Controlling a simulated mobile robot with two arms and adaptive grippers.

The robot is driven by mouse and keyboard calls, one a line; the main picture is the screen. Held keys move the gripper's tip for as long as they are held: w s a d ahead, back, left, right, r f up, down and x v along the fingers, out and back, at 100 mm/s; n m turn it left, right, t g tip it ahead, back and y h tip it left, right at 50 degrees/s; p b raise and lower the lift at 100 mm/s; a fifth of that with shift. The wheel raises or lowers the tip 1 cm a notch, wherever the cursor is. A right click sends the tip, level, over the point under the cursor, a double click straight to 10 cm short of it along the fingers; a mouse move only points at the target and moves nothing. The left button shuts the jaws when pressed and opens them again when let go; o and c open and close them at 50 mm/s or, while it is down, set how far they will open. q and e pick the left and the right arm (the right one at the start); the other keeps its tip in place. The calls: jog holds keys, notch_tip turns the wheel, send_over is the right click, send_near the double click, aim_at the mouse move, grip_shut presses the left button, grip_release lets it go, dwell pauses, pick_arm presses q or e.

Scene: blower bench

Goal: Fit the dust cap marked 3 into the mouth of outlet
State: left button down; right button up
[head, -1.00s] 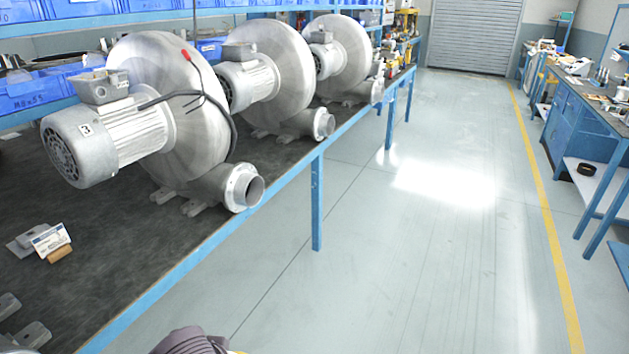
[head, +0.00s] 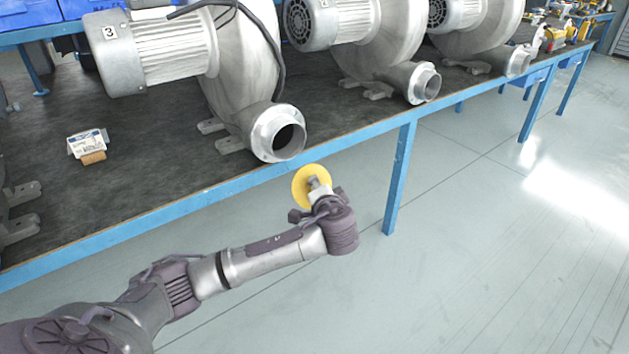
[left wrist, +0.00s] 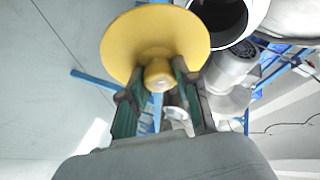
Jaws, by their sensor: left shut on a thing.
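A yellow dust cap (head: 308,182) is held by its knob in my left gripper (head: 317,192), in front of the bench edge. In the left wrist view the cap (left wrist: 150,38) shows as a yellow disc, its knob between the two fingers (left wrist: 160,85). No number on the cap can be read. The blower marked 3 (head: 150,50) stands on the bench, and its outlet (head: 280,133) has an open, empty mouth facing the aisle. The cap is below and right of this mouth, apart from it. The mouth also shows in the left wrist view (left wrist: 222,15). My right gripper is not in view.
Two more blowers (head: 345,45) (head: 475,30) stand along the bench to the right, their outlets facing the aisle. The blue bench edge (head: 210,193) runs beneath the outlets. A small card stand (head: 88,145) is on the dark bench top. The aisle floor is clear.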

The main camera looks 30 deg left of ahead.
aim_at(314, 166)
pick_arm(q)
jog(key=w+a+r+t+y+b, duration=0.1)
jog(key=w+a+r+y+b, duration=0.1)
jog(key=w+a+b, duration=0.1)
jog(key=w+a+r+m+t+y+b, duration=0.1)
jog(key=y, duration=0.1)
jog(key=shift+w+a+t, duration=0.25)
jog(key=shift+w+t, duration=0.05)
jog(key=shift+w, duration=0.05)
jog(key=shift+w+a+r, duration=0.1)
jog(key=shift+a+r, duration=0.05)
jog(key=shift+r, duration=0.4)
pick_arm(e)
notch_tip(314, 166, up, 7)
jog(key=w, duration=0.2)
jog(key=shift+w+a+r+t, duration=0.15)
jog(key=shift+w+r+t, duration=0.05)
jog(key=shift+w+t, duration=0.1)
